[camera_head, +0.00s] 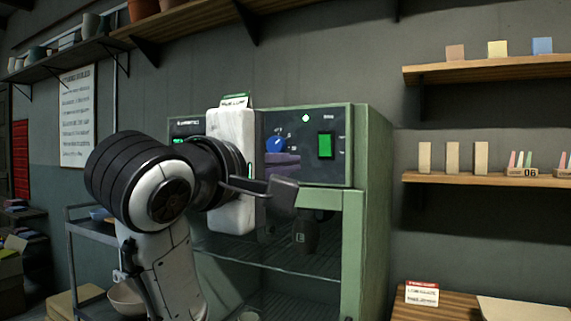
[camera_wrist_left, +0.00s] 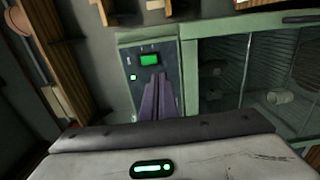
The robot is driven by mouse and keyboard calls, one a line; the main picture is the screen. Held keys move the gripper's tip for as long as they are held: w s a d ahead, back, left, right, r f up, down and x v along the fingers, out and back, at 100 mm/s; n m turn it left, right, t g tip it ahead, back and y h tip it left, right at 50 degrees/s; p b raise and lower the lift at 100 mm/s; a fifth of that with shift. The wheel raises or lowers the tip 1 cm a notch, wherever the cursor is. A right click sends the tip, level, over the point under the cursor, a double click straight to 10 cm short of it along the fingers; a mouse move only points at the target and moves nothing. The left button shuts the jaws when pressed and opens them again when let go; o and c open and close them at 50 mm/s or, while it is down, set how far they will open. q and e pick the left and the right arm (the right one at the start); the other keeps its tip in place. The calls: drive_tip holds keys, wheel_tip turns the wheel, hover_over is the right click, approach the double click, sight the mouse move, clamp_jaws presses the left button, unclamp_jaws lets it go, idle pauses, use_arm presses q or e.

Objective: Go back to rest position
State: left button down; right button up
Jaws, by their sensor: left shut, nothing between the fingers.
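My left gripper (camera_head: 296,163) is raised in front of the control panel of a green cabinet (camera_head: 372,190). Its purple-grey fingers are together and empty, and they also show in the left wrist view (camera_wrist_left: 155,80). They point toward the panel; I cannot tell whether they touch it. The panel has a blue knob (camera_head: 276,144), a lit green switch (camera_head: 325,146) and a small green light (camera_head: 306,118). The green switch also shows in the left wrist view (camera_wrist_left: 150,59), just past the fingertips. My right gripper is not in view.
The cabinet has wire shelves behind glass, with a dark pot (camera_head: 304,236) inside. Wall shelves (camera_head: 487,180) with small tiles are at the right. A grey cart (camera_head: 88,228) stands left of my arm. A wooden table (camera_head: 436,309) is at the lower right.

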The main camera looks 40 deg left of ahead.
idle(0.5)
